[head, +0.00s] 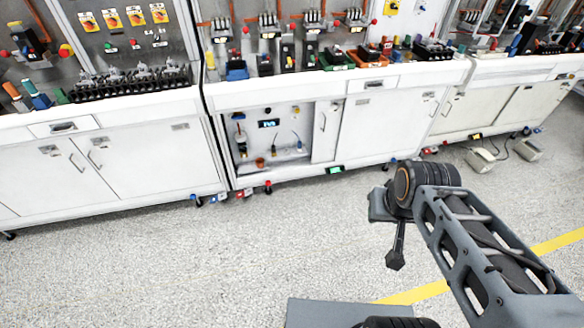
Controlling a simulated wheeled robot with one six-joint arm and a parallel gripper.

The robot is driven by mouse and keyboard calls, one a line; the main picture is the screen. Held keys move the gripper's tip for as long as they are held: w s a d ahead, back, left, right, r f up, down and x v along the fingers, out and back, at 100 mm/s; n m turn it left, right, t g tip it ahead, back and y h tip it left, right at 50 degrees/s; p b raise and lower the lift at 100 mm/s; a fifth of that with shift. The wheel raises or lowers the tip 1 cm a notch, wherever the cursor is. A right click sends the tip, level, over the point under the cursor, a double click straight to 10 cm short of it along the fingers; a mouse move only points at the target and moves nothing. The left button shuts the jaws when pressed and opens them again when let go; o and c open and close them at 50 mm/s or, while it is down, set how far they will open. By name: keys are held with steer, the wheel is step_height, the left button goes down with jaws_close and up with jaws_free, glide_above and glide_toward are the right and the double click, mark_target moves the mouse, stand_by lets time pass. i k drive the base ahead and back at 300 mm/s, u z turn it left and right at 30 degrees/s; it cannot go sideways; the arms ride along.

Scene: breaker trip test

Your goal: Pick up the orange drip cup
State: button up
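A small orange cup (260,162), which looks like the drip cup, stands on the floor of the open lower compartment (284,168) of the middle white workbench. It is near the compartment's left side and too small to show detail. My gripper (396,262) hangs over the speckled floor at centre right, well apart from the cup and in front of the bench. Its fingers are small and dark, so I cannot tell whether they are open or shut. I see nothing held in it.
Beside the cup, the compartment holds a dark fitting (241,142) at left and blue-tipped items (298,143) at right. Closed white doors (378,128) flank it. Grey pedals (481,160) lie on the floor at right.

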mark_target(260, 162)
steer(key=z, duration=0.65)
steer(key=k, duration=0.9)
steer(key=z, duration=0.6)
steer(key=i, duration=1.95)
steer(key=u, duration=0.85)
steer(key=i, duration=1.45)
steer(key=u, duration=2.1)
steer(key=i, duration=1)
steer(key=u, duration=1.2)
steer(key=i, duration=0.75)
steer(key=u, duration=0.15)
